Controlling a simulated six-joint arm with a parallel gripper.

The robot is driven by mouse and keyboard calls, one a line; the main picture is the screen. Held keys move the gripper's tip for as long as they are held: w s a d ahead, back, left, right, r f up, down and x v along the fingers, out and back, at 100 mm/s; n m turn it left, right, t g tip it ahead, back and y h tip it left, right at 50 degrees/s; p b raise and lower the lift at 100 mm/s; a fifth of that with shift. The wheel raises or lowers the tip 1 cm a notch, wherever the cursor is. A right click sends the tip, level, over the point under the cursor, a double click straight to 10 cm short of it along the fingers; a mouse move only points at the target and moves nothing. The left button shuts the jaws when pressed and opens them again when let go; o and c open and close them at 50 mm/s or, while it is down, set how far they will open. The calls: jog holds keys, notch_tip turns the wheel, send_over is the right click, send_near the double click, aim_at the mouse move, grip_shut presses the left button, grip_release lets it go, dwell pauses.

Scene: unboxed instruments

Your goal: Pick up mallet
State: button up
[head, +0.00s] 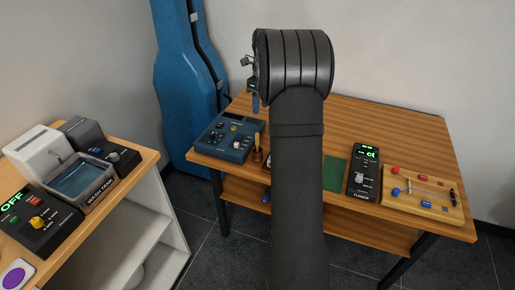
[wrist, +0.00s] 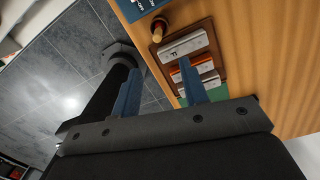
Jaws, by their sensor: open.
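A small upright piece with a light wooden handle and a brown lower end, which looks like the mallet (head: 257,147), stands on the wooden table beside the blue instrument box. In the wrist view it seems to be the round wooden and dark red-brown piece (wrist: 159,26) near the top, beside a brown tray (wrist: 215,36). My gripper (wrist: 160,66) is open and empty, its two blue fingers apart near the table edge, and the mallet lies beyond the fingertips.
The tray holds metal bars, one marked F (wrist: 183,45). The blue instrument box (head: 230,136), a green mat (head: 334,171), a black tuner (head: 362,172) and a wooden string board (head: 423,194) are on the table. A blue case (head: 186,90) stands behind.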

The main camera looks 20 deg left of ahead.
jog(key=a, duration=0.1)
send_over(257, 145)
jog(key=w, duration=0.2)
jog(key=shift+m+h, duration=0.3)
jog(key=shift+h, duration=0.1)
jog(key=f, duration=1.1)
jog(key=shift+s+a+f, duration=0.2)
jog(key=shift+s+f, duration=0.05)
jog(key=shift+f, duration=0.1)
jog(key=shift+s+f, duration=0.2)
jog(key=shift+f, duration=1.15)
jog(key=shift+s+f, duration=0.15)
jog(key=shift+f, duration=1.2)
jog(key=shift+c, duration=0.2)
grip_shut()
